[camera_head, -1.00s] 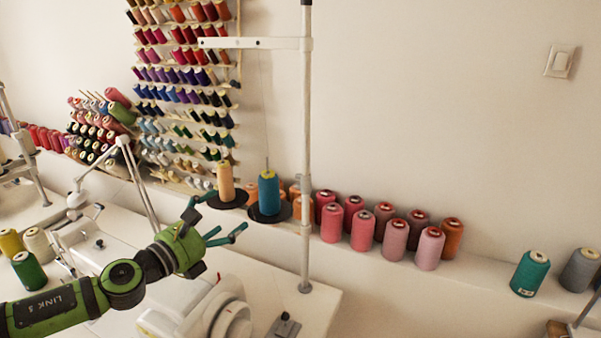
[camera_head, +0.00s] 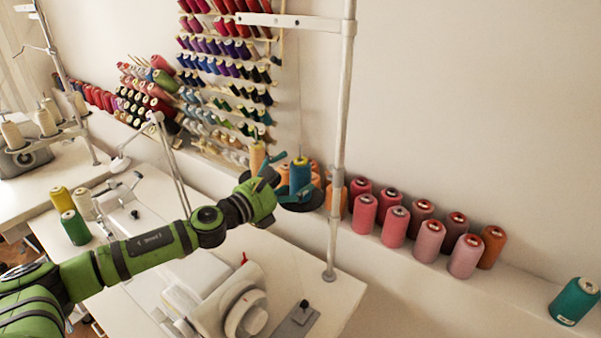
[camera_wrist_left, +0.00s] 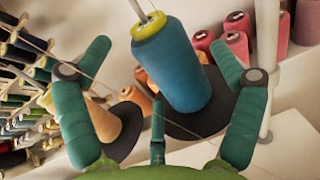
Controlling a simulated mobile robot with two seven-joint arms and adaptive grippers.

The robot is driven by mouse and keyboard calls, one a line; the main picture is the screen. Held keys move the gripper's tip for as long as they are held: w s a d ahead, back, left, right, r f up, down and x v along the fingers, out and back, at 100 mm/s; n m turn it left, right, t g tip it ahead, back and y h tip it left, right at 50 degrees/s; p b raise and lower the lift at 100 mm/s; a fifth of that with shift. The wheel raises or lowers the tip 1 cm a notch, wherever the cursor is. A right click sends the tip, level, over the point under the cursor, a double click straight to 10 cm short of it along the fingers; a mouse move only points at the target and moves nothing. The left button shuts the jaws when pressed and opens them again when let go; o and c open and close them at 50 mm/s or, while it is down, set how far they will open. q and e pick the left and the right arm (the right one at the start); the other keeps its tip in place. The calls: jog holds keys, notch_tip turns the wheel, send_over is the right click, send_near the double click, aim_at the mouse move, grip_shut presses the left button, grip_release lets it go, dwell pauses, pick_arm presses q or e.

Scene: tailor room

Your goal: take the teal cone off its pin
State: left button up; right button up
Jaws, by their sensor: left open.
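The teal cone (camera_head: 300,174) stands upright on a dark round holder plate (camera_head: 309,207) beside the white vertical pole. In the left wrist view the teal cone (camera_wrist_left: 172,62) has a yellow top with the pin coming out of it. My left gripper (camera_head: 280,182) is at the cone's near left side and partly covers the plate in the head view. In the left wrist view my left gripper (camera_wrist_left: 158,60) has its green fingers spread wide. The cone shows beyond and between them, and I see no finger closed on it. My right gripper is not in view.
A tan cone (camera_head: 257,156) stands just left of the teal cone. A white pole (camera_head: 338,150) rises just to its right. Pink and orange cones (camera_head: 396,226) line the ledge behind. The sewing machine (camera_head: 225,298) sits below my left arm.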

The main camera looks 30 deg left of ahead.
pick_arm(q)
jog(key=shift+x, duration=1)
jog(key=shift+w, duration=0.1)
jog(key=c, duration=1.3)
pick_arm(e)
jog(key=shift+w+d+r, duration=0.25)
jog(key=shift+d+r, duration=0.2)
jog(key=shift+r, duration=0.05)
pick_arm(q)
jog(key=shift+r, duration=0.1)
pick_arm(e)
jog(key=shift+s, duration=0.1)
